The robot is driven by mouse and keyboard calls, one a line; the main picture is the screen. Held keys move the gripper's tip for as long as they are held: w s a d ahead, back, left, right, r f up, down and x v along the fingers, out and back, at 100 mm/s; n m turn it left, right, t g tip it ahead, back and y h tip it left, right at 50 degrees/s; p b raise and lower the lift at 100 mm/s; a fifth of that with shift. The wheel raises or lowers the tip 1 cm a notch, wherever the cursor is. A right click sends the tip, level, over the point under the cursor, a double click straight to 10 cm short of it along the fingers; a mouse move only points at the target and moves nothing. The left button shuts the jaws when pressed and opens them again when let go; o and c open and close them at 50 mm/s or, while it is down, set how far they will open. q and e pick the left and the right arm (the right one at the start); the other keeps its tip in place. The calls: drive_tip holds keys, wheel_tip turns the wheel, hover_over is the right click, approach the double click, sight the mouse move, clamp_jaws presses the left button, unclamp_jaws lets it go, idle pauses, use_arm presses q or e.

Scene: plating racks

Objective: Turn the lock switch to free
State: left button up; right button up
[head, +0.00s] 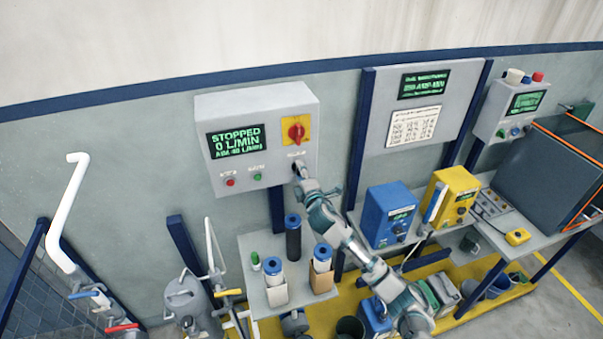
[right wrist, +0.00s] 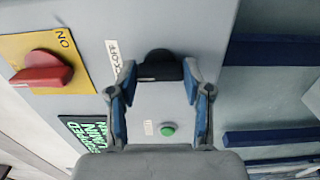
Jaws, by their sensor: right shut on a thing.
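The lock switch is a black rotary knob (right wrist: 158,58) on the grey control box (head: 220,105), with a white label (right wrist: 114,58) beside it. My right gripper (right wrist: 160,80) has its two blue-padded fingers on either side of the knob and is shut on it. In the head view my right gripper (head: 301,176) reaches the lower right of the box face and hides most of the knob. Which setting the knob points to cannot be read. My left gripper is not in view.
A red switch (head: 296,130) on a yellow plate sits above the knob. The display (head: 237,142) reads STOPPED, 0 L/MIN. A red button (head: 230,182) and a green button (head: 257,177) lie to the left. A shelf (head: 257,300) with filter cartridges stands below.

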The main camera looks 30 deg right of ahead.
drive_tip(key=shift+a+f, duration=0.15)
drive_tip(key=shift+f, duration=0.25)
drive_tip(key=o, duration=1.1)
drive_tip(key=shift+o, duration=0.3)
drive_tip(key=shift+w+r, duration=0.1)
drive_tip(key=shift+r, duration=0.1)
drive_tip(key=v, duration=1.2)
